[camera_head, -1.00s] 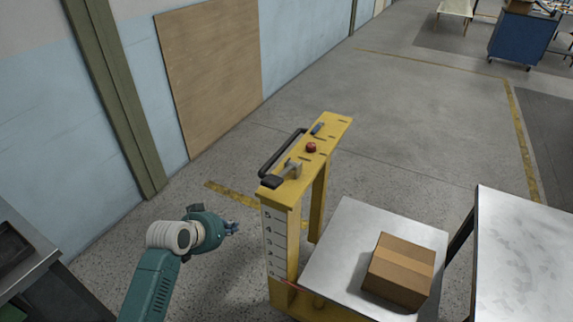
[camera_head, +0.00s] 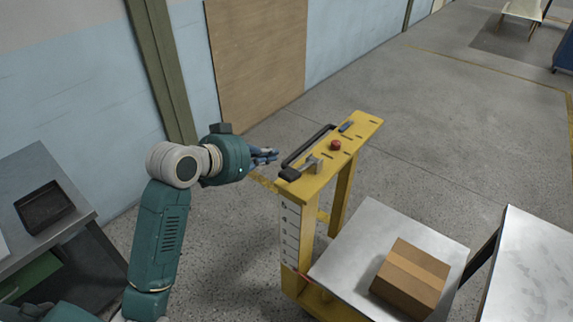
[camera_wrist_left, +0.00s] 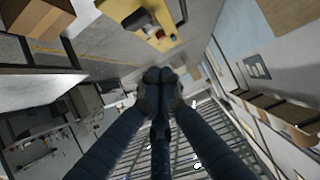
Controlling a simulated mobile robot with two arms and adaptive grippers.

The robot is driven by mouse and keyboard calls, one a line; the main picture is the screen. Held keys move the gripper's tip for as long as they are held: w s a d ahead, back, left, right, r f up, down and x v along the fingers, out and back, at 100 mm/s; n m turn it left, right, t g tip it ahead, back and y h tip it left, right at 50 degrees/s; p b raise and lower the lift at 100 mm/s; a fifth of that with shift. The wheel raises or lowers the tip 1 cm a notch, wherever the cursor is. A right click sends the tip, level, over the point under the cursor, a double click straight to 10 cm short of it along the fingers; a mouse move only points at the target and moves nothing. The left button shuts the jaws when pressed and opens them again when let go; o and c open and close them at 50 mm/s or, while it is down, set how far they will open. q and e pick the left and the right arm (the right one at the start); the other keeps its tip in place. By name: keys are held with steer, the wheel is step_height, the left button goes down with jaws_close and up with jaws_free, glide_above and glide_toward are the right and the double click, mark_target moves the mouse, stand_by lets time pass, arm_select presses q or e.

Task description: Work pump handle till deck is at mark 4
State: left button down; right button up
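A yellow lift cart (camera_head: 355,140) stands right of my left arm. On its top are a black bar (camera_head: 308,146), a grey bracket (camera_head: 313,163) with a dark grip (camera_head: 289,174), a red knob (camera_head: 335,145) and a blue piece (camera_head: 346,127). I cannot tell for sure which part is the pump handle. The grey deck (camera_head: 345,255) sits low, with a red pointer near the bottom of the white scale (camera_head: 290,232); the numbers are too small to read surely. My left gripper (camera_head: 272,155) is just left of the dark grip, apart from it. Its fingertips meet in the wrist view (camera_wrist_left: 160,75), empty. My right gripper is out of view.
A cardboard box (camera_head: 410,278) rests on the deck. A metal table (camera_head: 528,265) stands to the right. A grey bench (camera_head: 75,175) with a dark tray (camera_head: 43,206) stands at left. A wooden panel (camera_head: 255,60) is on the wall behind.

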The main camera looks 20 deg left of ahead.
arm_select(q)
steer(key=p, duration=0.3)
glide_above(287, 173)
step_height(287, 173, down, 4)
steer(key=shift+w, duration=0.1)
step_height(287, 173, down, 4)
steer(key=shift+r+p, duration=0.25)
steer(key=shift+p, duration=0.25)
steer(key=shift+s+f, duration=0.25)
steer(key=shift+f, duration=0.25)
steer(key=shift+w, duration=0.1)
